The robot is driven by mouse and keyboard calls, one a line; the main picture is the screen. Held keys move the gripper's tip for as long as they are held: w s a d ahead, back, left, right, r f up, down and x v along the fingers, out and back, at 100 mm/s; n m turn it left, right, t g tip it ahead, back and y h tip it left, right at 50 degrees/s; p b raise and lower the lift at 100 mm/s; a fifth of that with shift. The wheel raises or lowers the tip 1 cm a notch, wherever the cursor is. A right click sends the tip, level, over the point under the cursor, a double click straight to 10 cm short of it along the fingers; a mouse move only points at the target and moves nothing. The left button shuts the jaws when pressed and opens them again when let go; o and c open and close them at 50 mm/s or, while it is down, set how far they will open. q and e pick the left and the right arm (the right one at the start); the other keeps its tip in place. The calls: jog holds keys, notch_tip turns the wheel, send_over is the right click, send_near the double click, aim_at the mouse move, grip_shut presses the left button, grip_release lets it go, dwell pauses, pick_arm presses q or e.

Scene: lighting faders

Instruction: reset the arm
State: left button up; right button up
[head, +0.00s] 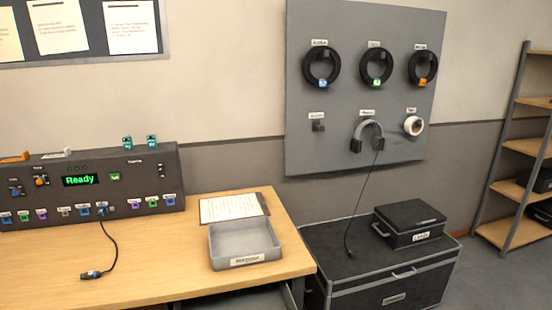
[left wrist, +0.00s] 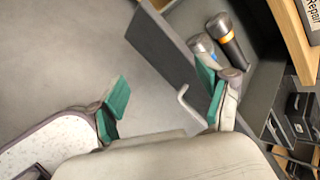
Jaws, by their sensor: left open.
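My left gripper (left wrist: 163,97) shows in the left wrist view with its two green-padded fingers spread wide. Nothing is between the pads. Its right finger is close to the front panel of an open grey drawer (left wrist: 165,40) and overlaps the metal handle's area (left wrist: 188,108) in the picture; I cannot tell whether they touch. Two microphones lie in the drawer, one with an orange band (left wrist: 230,42) and one with a silver head (left wrist: 203,45) partly hidden by the finger. Neither gripper shows in the head view, and my right gripper is in no view.
The wooden desk (head: 150,260) bears a console (head: 90,190) reading "Ready", a grey tray (head: 243,245) and a clipboard (head: 234,207). The open drawer shows below the desk edge (head: 250,300). A black case (head: 385,275), pegboard (head: 340,100) and shelf (head: 515,150) stand to the right.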

pick_arm(q)
jog(key=s+a+r+n+g+h, duration=0.1)
jog(key=s+a+n+g+h, duration=0.1)
jog(key=s+n, duration=0.5)
jog(key=s+a+r+n+g+h, duration=0.2)
jog(key=s+n, duration=0.1)
jog(key=n, duration=0.7)
notch_tip(320, 180, down, 25)
jog(key=s+g, duration=0.1)
jog(key=g, duration=0.1)
jog(key=s+a+f, duration=0.2)
jog(key=s+f, duration=1.5)
jog(key=shift+s+a+f+g, duration=0.2)
jog(key=shift+s+f+g, duration=0.1)
jog(key=shift+g, duration=0.1)
jog(key=shift+w, duration=0.1)
